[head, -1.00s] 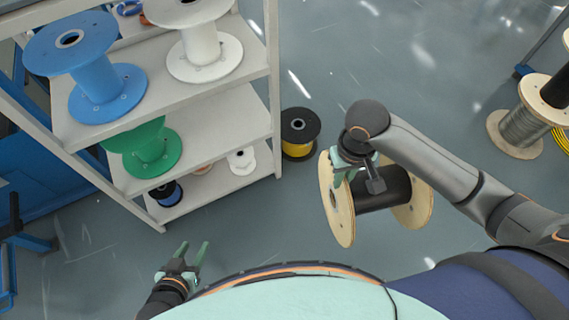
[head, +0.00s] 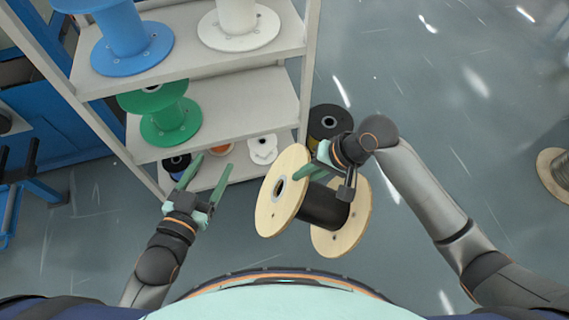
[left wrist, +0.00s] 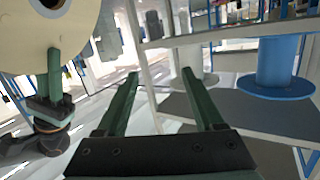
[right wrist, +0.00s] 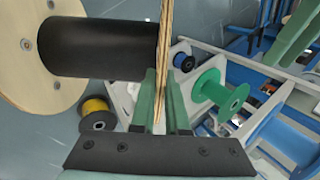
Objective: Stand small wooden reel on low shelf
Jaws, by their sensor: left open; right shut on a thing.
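The small wooden reel (head: 283,190) has pale wooden flanges and a black core. My right gripper (head: 305,172) is shut on the rim of its left flange and holds it in the air, core roughly level, in front of the shelf. In the right wrist view the flange (right wrist: 165,60) stands edge-on between the fingers (right wrist: 160,105). The reel's flange also shows at the upper left of the left wrist view (left wrist: 40,35). My left gripper (head: 203,180) is open and empty, left of the reel, before the low shelf (head: 237,172). Its fingers show in the left wrist view (left wrist: 160,95).
The low shelf holds a blue-and-black reel (head: 177,162) and a white reel (head: 263,149). A green reel (head: 168,118) stands on the middle shelf, blue (head: 125,35) and white (head: 238,25) ones above. A black-and-yellow reel (head: 328,122) stands on the floor beside the shelf post.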

